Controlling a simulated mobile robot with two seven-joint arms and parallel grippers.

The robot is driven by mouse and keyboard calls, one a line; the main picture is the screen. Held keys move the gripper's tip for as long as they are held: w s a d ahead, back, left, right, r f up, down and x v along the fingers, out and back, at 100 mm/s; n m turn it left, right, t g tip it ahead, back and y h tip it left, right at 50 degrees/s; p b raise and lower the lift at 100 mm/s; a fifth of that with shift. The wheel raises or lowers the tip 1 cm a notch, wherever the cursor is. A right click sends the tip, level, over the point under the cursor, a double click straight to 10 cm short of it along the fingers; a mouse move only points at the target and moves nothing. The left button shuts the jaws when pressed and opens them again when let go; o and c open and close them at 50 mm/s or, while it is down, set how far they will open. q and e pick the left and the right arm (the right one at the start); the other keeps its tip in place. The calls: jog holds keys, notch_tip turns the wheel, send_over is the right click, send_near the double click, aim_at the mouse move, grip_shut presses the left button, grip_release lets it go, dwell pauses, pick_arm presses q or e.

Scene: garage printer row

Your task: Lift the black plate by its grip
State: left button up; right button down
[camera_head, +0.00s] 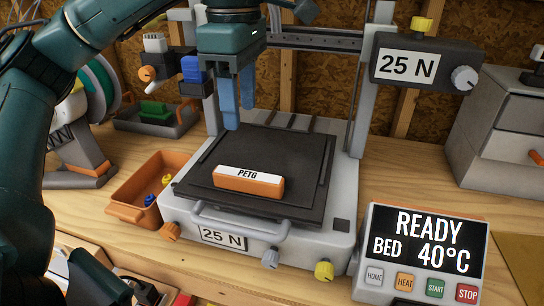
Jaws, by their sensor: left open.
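The black plate (300,159) lies flat on the bed of the grey printer (345,178). An orange block labelled PETG (248,183) rests on its front half. A grey bar handle (240,226) runs along the front, just below the plate's near edge; I cannot tell whether it belongs to the plate or the printer. My left gripper (238,112) is open and empty, blue fingers pointing down. It hangs above the plate's back left part and appears apart from it.
A control box reading READY, BED 40°C (427,245) stands at the front right. An orange bin (131,212) with small parts is left of the printer. A spool (97,92) and a grey tray (183,127) stand behind. The printer's upright (361,105) rises right of the plate.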

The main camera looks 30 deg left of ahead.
pick_arm(q)
jog(key=b, duration=0.3)
send_over(248, 174)
jog(key=f, duration=0.7)
jog(key=shift+s+a+f, duration=0.15)
jog(key=shift+a+f, duration=0.15)
jog(key=shift+a, duration=0.05)
jog(key=shift+d+f, duration=0.2)
jog(key=shift+f, duration=1.1)
jog(key=shift+d+f, duration=0.15)
jog(key=shift+f, duration=1.15)
jog(key=shift+c, duration=0.4)
grip_shut()
